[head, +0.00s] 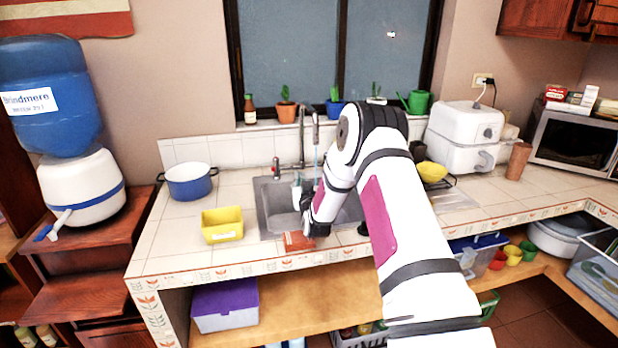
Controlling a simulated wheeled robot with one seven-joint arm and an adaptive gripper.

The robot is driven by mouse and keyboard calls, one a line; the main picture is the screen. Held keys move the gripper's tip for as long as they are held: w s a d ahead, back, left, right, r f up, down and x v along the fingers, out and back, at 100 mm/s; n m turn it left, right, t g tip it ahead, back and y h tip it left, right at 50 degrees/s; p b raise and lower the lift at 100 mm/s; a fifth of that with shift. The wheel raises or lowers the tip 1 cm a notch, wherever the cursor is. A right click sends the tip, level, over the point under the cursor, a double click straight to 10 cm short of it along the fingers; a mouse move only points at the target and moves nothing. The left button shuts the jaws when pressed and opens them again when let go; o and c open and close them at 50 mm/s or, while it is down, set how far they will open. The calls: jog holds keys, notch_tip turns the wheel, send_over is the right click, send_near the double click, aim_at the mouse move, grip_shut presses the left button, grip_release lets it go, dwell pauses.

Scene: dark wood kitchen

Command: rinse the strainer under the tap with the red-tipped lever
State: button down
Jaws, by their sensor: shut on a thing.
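The tap (302,140) stands behind the sink (268,205), with a small red-tipped lever (276,168) at its left. A thin pale-blue streak below the spout looks like running water. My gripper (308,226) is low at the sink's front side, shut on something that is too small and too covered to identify. A small whitish-green shape (297,190) shows in the sink just left of my wrist. I cannot tell whether it is the strainer, which I cannot make out for certain. My arm covers the right part of the sink.
An orange-red block (299,241) lies at the counter's front edge below my gripper. A yellow tub (222,226) and a blue pot (190,183) stand left of the sink. A yellow bowl (432,172) is to the right. Potted plants (286,112) line the sill.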

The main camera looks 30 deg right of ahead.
jog(key=s+a+r+p, duration=0.3)
jog(key=r, duration=0.1)
jog(key=shift+s+a+p, duration=0.15)
jog(key=shift+a+p, duration=0.25)
jog(key=shift+a, duration=0.1)
dwell(0.7)
